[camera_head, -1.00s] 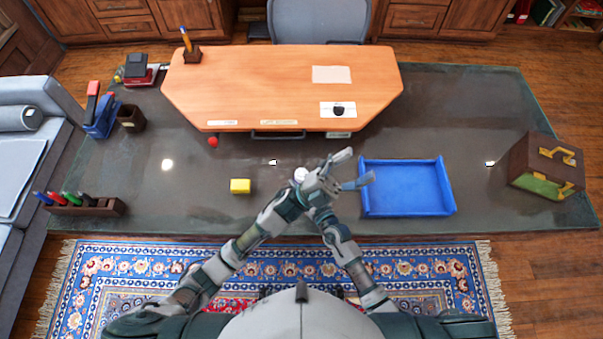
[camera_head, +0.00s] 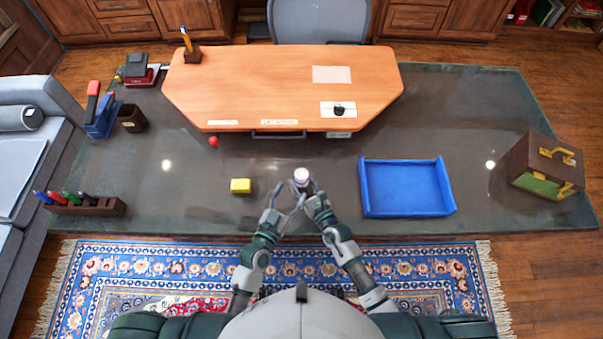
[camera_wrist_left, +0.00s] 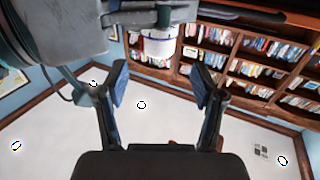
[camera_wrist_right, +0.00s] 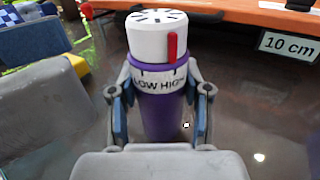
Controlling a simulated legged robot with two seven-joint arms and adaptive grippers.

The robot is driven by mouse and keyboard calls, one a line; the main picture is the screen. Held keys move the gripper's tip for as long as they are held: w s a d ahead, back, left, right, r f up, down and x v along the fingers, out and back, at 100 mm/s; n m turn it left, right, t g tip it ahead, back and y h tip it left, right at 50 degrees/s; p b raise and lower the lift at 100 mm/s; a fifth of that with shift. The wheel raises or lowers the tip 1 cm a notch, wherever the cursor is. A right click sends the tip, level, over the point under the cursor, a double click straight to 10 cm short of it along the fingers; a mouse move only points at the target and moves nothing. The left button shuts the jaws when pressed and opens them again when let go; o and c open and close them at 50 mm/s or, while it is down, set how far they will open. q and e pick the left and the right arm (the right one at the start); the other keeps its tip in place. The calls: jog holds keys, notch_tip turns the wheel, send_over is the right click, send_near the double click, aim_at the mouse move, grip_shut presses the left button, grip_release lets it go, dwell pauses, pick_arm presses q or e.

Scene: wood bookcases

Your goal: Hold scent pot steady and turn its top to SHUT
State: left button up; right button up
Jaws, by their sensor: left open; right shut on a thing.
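The scent pot (camera_wrist_right: 165,110) has a purple body, a white slotted top (camera_wrist_right: 156,35) and a white band (camera_wrist_right: 160,83) reading LOW and HIGH. It stands upright at the desk's front middle, also in the head view (camera_head: 301,175). The red pointer (camera_wrist_right: 172,47) on the top sits above HIGH; no SHUT mark is visible. My right gripper (camera_head: 309,188) is shut on the purple body, one finger on each side. My left gripper (camera_head: 287,196) is open and empty, just front-left of the pot. In the left wrist view, the pot (camera_wrist_left: 158,48) appears beyond the open fingers.
A yellow block (camera_head: 240,186) lies left of the pot, and a blue tray (camera_head: 364,190) is to the right. A red ball (camera_head: 213,142) and the raised wooden desk top (camera_head: 280,85) are behind. A marker rack (camera_head: 85,206) stands far left.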

aim_at(298, 180)
pick_arm(q)
jog(key=x, duration=0.8)
jog(key=c, duration=1.2)
